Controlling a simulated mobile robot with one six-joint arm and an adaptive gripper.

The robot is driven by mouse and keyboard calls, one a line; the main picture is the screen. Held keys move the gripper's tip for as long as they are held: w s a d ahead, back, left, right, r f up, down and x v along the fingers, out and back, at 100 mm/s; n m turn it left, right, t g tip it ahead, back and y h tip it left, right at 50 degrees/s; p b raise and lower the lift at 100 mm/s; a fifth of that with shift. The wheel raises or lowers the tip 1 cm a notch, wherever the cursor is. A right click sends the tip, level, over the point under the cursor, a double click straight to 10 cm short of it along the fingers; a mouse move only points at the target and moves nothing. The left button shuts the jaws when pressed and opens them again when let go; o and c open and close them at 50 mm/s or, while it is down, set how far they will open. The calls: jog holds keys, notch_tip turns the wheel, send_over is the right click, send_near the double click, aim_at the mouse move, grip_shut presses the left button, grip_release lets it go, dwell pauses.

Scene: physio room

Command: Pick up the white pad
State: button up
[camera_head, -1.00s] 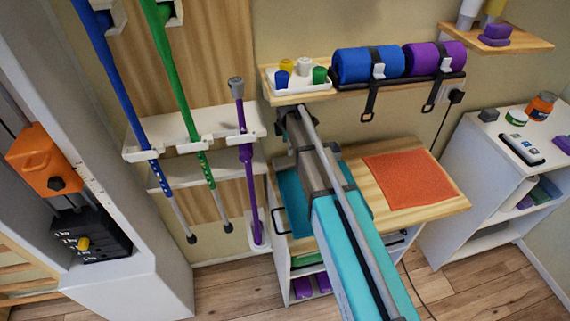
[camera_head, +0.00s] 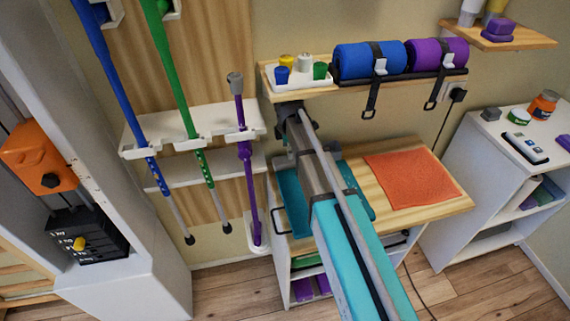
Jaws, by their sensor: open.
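The small white pad (camera_head: 305,61) stands at the back of a white tray (camera_head: 302,81) on the wooden wall shelf. A yellow piece (camera_head: 287,60) is beside it, with a blue piece (camera_head: 282,75) and a green piece (camera_head: 320,71) in front. My arm reaches up from the lower right, and my gripper (camera_head: 287,111) is at its far end, just below the front edge of the shelf. The gripper is open and apart from the white pad. Its fingertips are small and dark, and are partly hidden by my arm.
Blue and purple rolls (camera_head: 369,60) are strapped on the shelf to the right. Blue, green and purple crutches (camera_head: 246,170) hang in a white rack at left. Below is a wooden-topped table (camera_head: 440,196) with an orange cloth (camera_head: 411,178) and a teal tray (camera_head: 291,206).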

aim_at(284, 162)
jog(key=shift+f+b, duration=2.6)
jog(key=shift+b, duration=0.05)
jog(key=c, duration=0.7)
